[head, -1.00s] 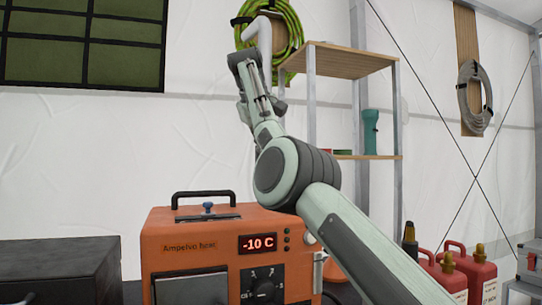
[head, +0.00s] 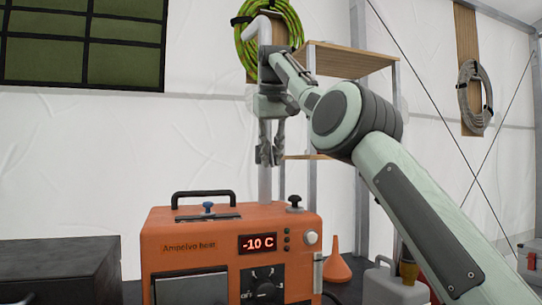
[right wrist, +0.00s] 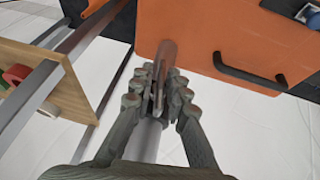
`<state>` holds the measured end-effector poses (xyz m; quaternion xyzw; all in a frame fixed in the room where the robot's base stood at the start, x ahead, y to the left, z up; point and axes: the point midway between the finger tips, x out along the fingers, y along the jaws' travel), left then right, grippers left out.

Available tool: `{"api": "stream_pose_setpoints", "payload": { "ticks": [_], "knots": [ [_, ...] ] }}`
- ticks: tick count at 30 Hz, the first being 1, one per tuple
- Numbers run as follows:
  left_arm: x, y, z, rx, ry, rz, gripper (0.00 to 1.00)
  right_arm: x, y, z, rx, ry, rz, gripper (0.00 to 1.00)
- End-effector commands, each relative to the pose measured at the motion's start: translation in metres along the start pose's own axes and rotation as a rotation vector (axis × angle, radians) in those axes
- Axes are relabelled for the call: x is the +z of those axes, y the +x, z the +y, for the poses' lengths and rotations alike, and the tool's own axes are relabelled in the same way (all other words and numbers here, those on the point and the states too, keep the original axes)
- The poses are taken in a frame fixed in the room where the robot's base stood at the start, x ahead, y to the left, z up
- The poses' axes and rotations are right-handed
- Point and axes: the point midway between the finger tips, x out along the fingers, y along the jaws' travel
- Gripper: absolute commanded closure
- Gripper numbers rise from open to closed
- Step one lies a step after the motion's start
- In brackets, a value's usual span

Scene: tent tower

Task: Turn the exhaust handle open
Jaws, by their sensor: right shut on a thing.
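A grey exhaust pipe (head: 265,185) with a bent top rises from the orange heater (head: 190,230). My right gripper (head: 268,160) points down at the pipe's mid-height, above the heater. In the right wrist view its fingers (right wrist: 160,95) are closed on a thin grey piece at the pipe, which looks like the exhaust handle (right wrist: 158,98). The fingers hide most of it, so I cannot tell its angle. The pipe (right wrist: 167,55) runs on past the fingertips to the heater (right wrist: 215,35). My left gripper is not in view.
The heater's top has a black carrying handle (head: 203,194), a blue knob (head: 208,207) and a black knob (head: 294,202). Its display reads -10 C. A wooden shelf (head: 345,60) stands close behind on the right. An orange funnel (head: 337,262) and a pale can (head: 392,283) are at right.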

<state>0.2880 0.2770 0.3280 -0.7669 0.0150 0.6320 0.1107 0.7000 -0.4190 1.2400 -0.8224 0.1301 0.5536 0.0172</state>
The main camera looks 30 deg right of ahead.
Motion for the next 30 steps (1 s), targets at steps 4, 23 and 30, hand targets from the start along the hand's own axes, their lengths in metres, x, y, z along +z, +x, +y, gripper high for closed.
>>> {"api": "stream_pose_setpoints", "payload": {
  "ticks": [4, 23, 30],
  "knots": [
    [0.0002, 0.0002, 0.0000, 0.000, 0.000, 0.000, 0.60, 0.0009, 0.0010, -0.0007, 0.000, -0.002, -0.005, 0.81],
    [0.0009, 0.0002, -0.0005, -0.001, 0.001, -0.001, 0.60, -0.0028, 0.0012, -0.0031, 0.084, -0.042, 0.000, 0.72],
    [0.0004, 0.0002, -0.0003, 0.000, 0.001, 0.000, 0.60, -0.0010, 0.0032, -0.0033, 0.316, -0.134, -0.006, 0.72]
  ]
}}
